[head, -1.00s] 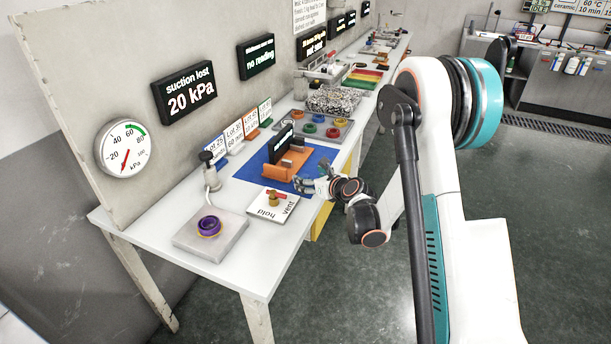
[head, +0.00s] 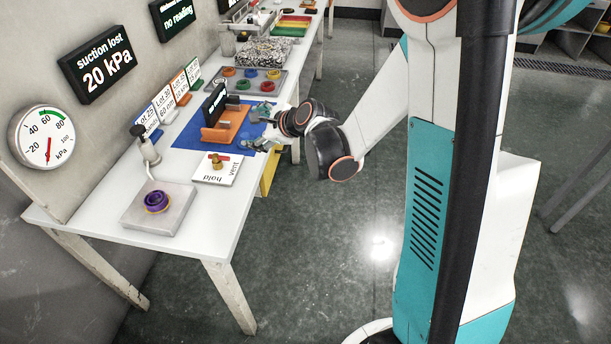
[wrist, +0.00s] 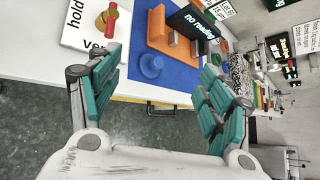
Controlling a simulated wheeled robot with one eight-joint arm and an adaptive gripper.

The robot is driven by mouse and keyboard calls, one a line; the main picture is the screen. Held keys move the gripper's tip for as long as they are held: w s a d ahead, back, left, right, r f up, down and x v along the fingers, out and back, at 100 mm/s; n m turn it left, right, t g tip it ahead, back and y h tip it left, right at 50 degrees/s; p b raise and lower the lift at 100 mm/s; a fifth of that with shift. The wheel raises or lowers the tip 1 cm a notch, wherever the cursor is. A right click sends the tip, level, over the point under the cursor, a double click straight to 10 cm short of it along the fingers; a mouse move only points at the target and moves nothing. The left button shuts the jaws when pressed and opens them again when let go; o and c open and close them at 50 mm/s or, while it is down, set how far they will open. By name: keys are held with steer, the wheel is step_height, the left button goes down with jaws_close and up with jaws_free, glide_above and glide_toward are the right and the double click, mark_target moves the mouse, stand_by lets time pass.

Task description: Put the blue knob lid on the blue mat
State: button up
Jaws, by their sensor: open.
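The blue knob lid (wrist: 151,66) rests on the blue mat (wrist: 180,75) near its front edge, with its round knob toward me. In the head view my gripper hides the lid. The mat (head: 186,138) lies flat on the white table, with an orange block-like stand on it. My gripper (wrist: 160,62) is open and empty. Its teal fingers stand apart on either side of the lid in the wrist view, and no contact shows. In the head view my gripper (head: 262,125) is at the mat's right edge.
The orange stand (head: 225,132) holds a dark display on the mat. A white hold/vent plate (head: 230,174) with a red-handled valve lies nearer. A grey block (head: 135,217) with a purple ring is at the near end. A tray (head: 216,84) of coloured rings is behind.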

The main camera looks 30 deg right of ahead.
steer(key=s+r+n+g+h, duration=0.2)
steer(key=s+r+n, duration=0.2)
steer(key=s+n, duration=0.8)
steer(key=s+r+n+g+h, duration=0.2)
steer(key=s+r+n, duration=0.2)
steer(key=s+n, duration=0.7)
steer(key=s, duration=0.7)
steer(key=shift+r+n, duration=0.2)
steer(key=shift+n, duration=0.2)
steer(key=shift+s, duration=0.1)
